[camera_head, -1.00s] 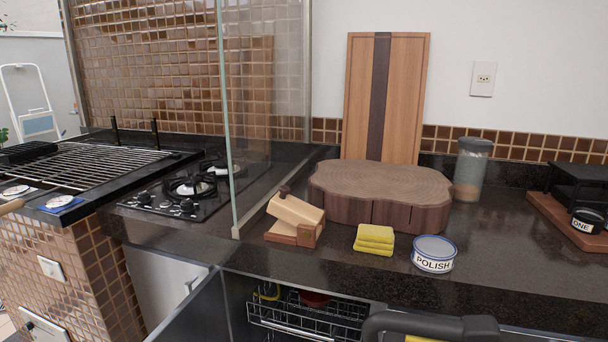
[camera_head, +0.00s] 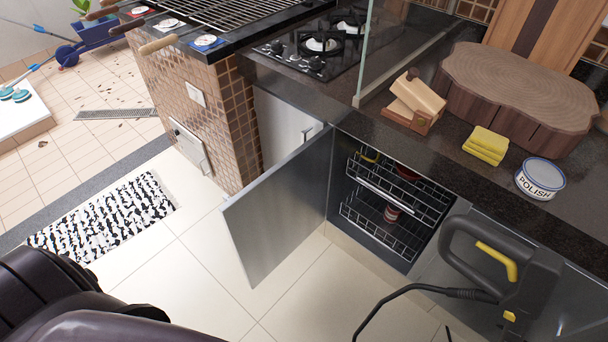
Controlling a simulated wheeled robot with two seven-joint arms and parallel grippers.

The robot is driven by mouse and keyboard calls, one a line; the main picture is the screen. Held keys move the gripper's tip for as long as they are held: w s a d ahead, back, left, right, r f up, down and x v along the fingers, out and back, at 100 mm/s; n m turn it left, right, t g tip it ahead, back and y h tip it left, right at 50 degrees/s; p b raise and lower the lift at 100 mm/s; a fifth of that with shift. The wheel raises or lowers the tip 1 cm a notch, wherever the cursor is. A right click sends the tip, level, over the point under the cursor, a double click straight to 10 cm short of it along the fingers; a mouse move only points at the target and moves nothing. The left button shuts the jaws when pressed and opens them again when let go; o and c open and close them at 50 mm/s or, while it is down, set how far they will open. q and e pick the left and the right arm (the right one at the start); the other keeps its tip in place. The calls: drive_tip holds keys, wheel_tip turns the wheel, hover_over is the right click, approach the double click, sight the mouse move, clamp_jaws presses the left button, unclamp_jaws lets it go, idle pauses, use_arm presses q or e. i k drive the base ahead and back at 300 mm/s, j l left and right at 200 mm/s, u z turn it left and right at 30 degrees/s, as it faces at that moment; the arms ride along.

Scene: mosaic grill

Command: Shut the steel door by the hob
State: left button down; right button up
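The steel door (camera_head: 282,208) stands wide open below the counter, swung out over the tiled floor from its left edge. Its open cabinet (camera_head: 385,205) shows wire racks with a red-and-white can and other small items inside. The hob (camera_head: 318,45) is set in the dark counter above and to the left of the cabinet. A dark part of my own body fills the lower left corner. Neither gripper can be seen, so nothing shows touching the door.
The brick grill (camera_head: 195,110) is left of the door. A black-and-white rug (camera_head: 100,222) lies on the floor. Bare tiles (camera_head: 190,275) lie before the door.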

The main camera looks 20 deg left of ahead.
sight(266, 222)
drive_tip(key=j+z, duration=0.15)
drive_tip(key=j, duration=0.35)
drive_tip(key=k+j+z, duration=0.1)
drive_tip(key=j, duration=0.35)
drive_tip(key=j+z, duration=0.15)
drive_tip(key=j, duration=0.3)
drive_tip(key=k+j+z, duration=0.15)
drive_tip(key=j, duration=0.35)
drive_tip(key=k+j+z, duration=0.15)
drive_tip(key=j, duration=0.3)
drive_tip(key=k+j+z, duration=0.1)
drive_tip(key=j, duration=0.3)
drive_tip(key=k+j+z, duration=0.15)
drive_tip(key=j, duration=0.3)
drive_tip(key=k+j+z, duration=0.15)
drive_tip(key=j, duration=0.25)
drive_tip(key=k+u, duration=0.25)
drive_tip(key=u, duration=0.2)
